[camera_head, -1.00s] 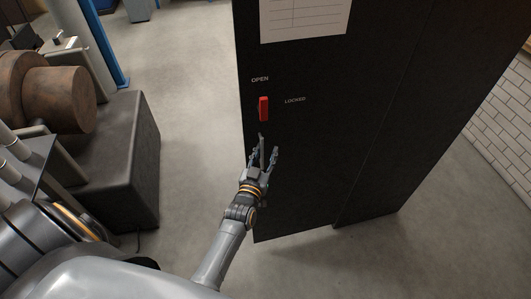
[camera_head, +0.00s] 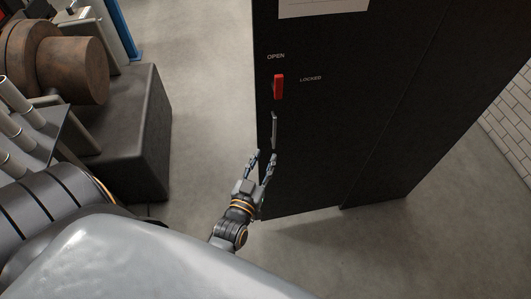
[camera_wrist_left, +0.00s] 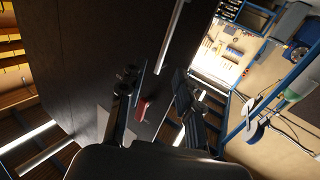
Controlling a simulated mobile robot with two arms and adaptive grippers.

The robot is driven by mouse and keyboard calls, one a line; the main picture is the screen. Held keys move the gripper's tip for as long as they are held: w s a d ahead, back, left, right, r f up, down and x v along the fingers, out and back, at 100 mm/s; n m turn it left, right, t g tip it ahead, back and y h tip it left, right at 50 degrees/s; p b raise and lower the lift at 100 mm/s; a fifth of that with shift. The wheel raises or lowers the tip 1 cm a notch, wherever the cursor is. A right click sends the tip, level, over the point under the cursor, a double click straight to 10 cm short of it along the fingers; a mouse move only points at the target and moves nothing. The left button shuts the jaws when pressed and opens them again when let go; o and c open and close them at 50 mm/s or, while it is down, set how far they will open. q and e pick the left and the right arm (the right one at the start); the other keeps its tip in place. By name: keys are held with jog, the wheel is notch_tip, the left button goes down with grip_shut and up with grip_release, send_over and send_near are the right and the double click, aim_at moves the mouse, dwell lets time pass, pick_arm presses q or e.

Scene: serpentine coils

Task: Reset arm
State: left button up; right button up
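My left gripper (camera_head: 263,162) is open and empty in front of the lower part of the black cabinet (camera_head: 340,110). Its fingertips are just below a slim metal handle (camera_head: 274,130) and appear apart from it. A red lever (camera_head: 279,87) stands upright above that handle, with OPEN printed over it and LOCKED to its right. In the left wrist view, the two fingers (camera_wrist_left: 157,85) are spread, with the red lever (camera_wrist_left: 142,108) showing between them and the metal handle (camera_wrist_left: 171,35) above. My right gripper is out of view.
A dark block (camera_head: 125,130) and rusty cylinders (camera_head: 70,70) stand at the left. Bare concrete floor (camera_head: 210,60) lies between them and the cabinet. A white brick wall (camera_head: 510,120) is at the far right.

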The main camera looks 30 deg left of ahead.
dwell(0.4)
pick_arm(q)
jog(key=s+d+f+m+g+h+b, duration=0.1)
jog(key=s+d+f+g, duration=0.2)
jog(key=f, duration=0.7)
jog(key=s+d+f+m+g+h+b, duration=0.15)
jog(key=s+f, duration=0.35)
jog(key=f, duration=0.6)
jog(key=s+d+f+g+h, duration=0.2)
jog(key=s+d+f+g, duration=0.15)
jog(key=f, duration=0.65)
jog(key=s+a+f+g, duration=0.2)
jog(key=s+f, duration=0.3)
jog(key=s, duration=0.3)
jog(key=s+a+f+m+g+y+b, duration=0.1)
jog(key=s+f+g, duration=0.3)
jog(key=s, duration=0.5)
jog(key=s+a+f+m+g+b, duration=0.1)
jog(key=s+a+f+g, duration=0.1)
jog(key=s+f, duration=0.5)
jog(key=shift+s+a+f+g, duration=0.4)
jog(key=shift+s+a, duration=0.3)
jog(key=shift+a, duration=0.2)
